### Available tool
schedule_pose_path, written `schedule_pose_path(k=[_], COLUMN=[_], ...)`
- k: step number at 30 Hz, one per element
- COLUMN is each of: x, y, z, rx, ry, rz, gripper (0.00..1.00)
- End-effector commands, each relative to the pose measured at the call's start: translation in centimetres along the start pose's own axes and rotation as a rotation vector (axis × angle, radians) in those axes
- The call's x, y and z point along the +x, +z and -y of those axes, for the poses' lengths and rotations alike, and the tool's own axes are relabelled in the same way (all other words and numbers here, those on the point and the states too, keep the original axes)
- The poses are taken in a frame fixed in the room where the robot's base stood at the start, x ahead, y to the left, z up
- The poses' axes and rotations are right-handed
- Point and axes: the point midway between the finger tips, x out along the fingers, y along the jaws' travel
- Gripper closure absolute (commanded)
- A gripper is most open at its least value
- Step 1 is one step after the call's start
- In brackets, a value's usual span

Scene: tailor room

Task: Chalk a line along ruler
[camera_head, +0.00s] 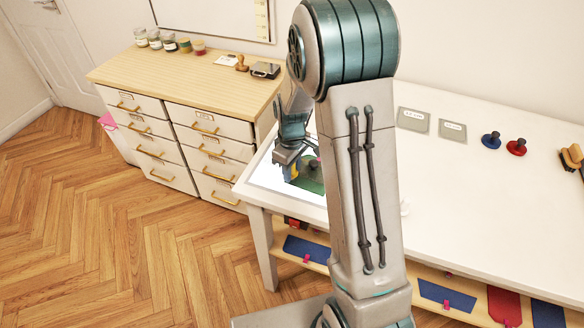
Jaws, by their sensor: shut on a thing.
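My gripper (290,161) is at the left end of the white table, low over a white sheet or board (268,181). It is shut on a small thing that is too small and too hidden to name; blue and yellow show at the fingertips. A green piece (312,183) lies right beside the fingers, partly hidden behind my arm. I cannot make out a ruler, the chalk or a chalk line. My arm hides the middle-left of the table.
The white table (470,182) is clear in its middle right. Two grey-green cards (413,120), a blue knobbed weight (491,140), a red one (517,147) and a brush (571,157) lie toward its back and right. A wooden-topped drawer cabinet (190,82) stands at left. Coloured pieces lie on the lower shelf.

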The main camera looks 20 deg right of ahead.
Motion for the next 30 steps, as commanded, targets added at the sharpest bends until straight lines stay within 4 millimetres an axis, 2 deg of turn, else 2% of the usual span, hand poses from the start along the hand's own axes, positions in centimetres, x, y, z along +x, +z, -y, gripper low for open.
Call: schedule_pose_path(k=[8, 20, 30], x=[0.2, 0.1, 0.1], y=[0.1, 1.5, 1.6], z=[0.0, -0.2, -0.2], rx=[0.0, 0.001, 0.0], ry=[0.0, 0.0, 0.0], rz=[0.0, 0.0, 0.0], gripper=[0.9, 0.9, 0.9])
